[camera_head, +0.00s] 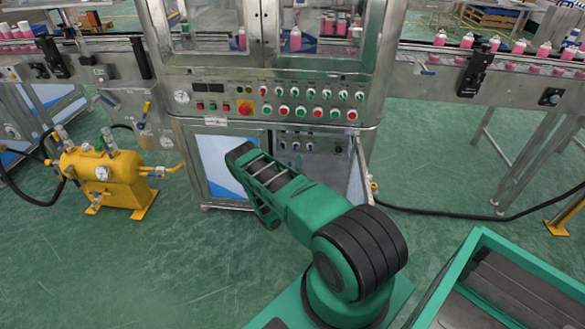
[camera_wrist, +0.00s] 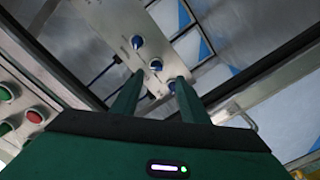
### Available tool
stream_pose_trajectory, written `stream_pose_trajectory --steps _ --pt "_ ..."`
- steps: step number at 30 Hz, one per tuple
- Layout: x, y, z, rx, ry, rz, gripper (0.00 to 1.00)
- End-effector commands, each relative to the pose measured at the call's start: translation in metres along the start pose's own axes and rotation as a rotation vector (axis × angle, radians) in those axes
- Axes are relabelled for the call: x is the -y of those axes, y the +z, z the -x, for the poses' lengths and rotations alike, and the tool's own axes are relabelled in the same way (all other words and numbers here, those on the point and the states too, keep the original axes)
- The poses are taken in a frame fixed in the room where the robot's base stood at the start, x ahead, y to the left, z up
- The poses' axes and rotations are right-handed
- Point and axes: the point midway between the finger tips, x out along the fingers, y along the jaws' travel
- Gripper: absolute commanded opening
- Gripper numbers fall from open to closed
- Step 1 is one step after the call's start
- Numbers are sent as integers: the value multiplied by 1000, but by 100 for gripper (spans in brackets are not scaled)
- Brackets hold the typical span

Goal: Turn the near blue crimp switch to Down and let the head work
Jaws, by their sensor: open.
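Several small switches sit in a row on a grey plate (camera_wrist: 108,22) inside the machine's lower cabinet. In the wrist view, three blue knobs show: an upper one (camera_wrist: 137,42), a middle one (camera_wrist: 156,65) and a lower one (camera_wrist: 172,86). My gripper (camera_wrist: 160,78) is open, with its two green fingers apart. The middle and lower knobs appear between or just beyond the fingertips; contact cannot be told. The labels are too small to read. In the head view the blue switches (camera_head: 295,146) look tiny, and my gripper cannot be made out.
The cabinet's open door (camera_head: 359,172) stands at the right of the opening. A panel of red and green buttons (camera_head: 311,94) lies above; some buttons (camera_wrist: 6,93) show at left in the wrist view. A yellow tank (camera_head: 103,176) stands left. Green floor is clear between.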

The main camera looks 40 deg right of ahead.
Motion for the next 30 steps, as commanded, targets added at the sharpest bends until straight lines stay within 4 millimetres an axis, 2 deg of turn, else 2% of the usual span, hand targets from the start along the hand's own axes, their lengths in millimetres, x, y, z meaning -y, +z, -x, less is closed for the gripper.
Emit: stream_pose_trajectory --steps 9,30 --pt "-1 -1 15 -2 3 3 41" --pt "-2 0 15 -2 4 1 41"
